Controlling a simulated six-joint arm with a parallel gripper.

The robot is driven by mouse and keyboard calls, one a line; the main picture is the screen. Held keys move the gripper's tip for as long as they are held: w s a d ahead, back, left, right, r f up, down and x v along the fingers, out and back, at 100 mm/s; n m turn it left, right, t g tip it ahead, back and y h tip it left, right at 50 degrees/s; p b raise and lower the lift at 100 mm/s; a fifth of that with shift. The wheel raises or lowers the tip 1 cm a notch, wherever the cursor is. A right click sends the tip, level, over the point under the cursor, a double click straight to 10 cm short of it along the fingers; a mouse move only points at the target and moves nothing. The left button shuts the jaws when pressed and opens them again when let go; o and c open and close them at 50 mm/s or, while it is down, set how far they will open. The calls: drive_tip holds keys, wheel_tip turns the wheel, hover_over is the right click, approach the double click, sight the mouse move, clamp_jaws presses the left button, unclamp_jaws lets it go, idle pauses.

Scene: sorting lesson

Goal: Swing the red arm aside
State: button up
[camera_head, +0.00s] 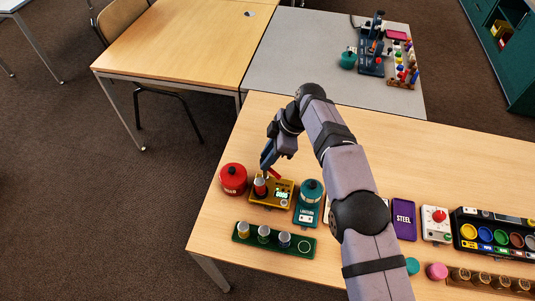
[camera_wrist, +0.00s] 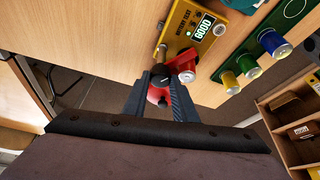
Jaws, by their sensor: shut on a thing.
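The yellow battery tester (camera_head: 286,188) stands on the wooden table, and its lit green display reads GOOD in the wrist view (camera_wrist: 205,27). A red battery with a silver top (camera_head: 260,187) stands upright at its left; it also shows in the wrist view (camera_wrist: 186,66). The red arm (camera_head: 277,172) rises at the tester's back edge. In the wrist view a red part of it (camera_wrist: 154,96) shows between my fingers, beside a black round knob. My gripper (camera_head: 268,160) is shut on the red arm; its fingers hide part of the arm.
A red round container (camera_head: 233,179) stands left of the tester, and a teal lantern (camera_head: 310,195) close to its right. A green tray (camera_head: 248,238) with several upright batteries lies in front. A purple STEEL box (camera_head: 404,219) and a colored-bin rack (camera_head: 497,233) are farther right.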

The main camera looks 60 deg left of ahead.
drive_tip(key=shift+n, duration=0.3)
idle(0.5)
drive_tip(key=o, duration=1)
drive_tip(key=shift+w+r, duration=0.1)
drive_tip(key=shift+w+d+r, duration=0.1)
drive_tip(key=shift+w+r, duration=0.1)
drive_tip(key=shift+r, duration=0.4)
drive_tip(key=shift+p+v, duration=0.6)
drive_tip(key=shift+v, duration=2.3)
drive_tip(key=shift+o, duration=0.2)
